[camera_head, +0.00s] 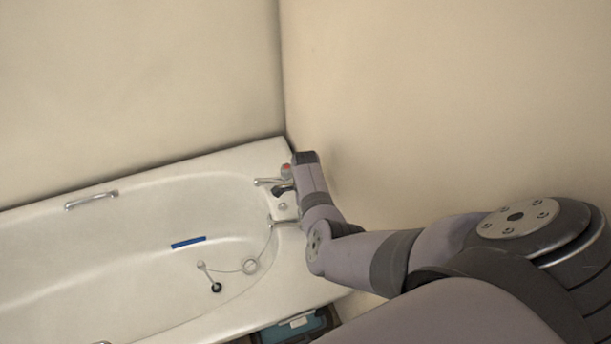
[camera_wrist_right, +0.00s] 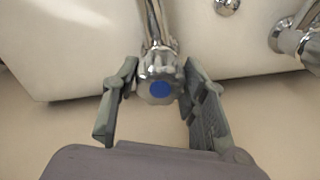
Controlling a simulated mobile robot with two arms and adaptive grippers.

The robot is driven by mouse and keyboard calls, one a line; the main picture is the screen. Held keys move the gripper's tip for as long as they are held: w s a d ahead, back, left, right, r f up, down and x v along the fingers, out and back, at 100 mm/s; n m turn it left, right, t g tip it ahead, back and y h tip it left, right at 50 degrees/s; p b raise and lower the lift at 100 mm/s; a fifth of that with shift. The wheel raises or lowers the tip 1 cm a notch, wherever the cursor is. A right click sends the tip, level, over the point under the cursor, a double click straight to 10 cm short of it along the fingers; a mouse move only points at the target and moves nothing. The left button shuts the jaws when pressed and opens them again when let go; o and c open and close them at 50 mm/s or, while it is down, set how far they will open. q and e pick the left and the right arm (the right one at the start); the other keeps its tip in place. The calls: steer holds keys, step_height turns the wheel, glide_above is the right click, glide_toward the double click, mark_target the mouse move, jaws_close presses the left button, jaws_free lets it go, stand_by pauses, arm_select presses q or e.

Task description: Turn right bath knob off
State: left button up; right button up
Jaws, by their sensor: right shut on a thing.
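A chrome bath knob with a blue cap (camera_wrist_right: 160,89) sits in the middle of the right wrist view, with its chrome spout running up over the white bath. My right gripper (camera_wrist_right: 158,74) is shut on this knob, with one dark finger on either side of it. In the head view my right arm reaches over the tap end of the bath (camera_head: 95,232), and the blue-capped knob is hidden behind the arm. A red-marked knob (camera_head: 286,170) shows beside my wrist on the far tap. My left gripper is in neither view.
The near tap's spout (camera_head: 284,222) shows beside my arm. A second chrome tap (camera_wrist_right: 295,38) stands at the right of the wrist view. Beige walls (camera_head: 400,100) close in behind the bath. A grab rail (camera_head: 92,199) is on the far rim.

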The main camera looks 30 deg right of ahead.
steer(key=m, duration=0.6)
steer(key=shift+b, duration=0.35)
steer(key=shift+m, duration=0.3)
steer(key=o, duration=1.2)
steer(key=shift+c, duration=0.2)
step_height(320, 180, up, 12)
steer(key=shift+a, duration=0.1)
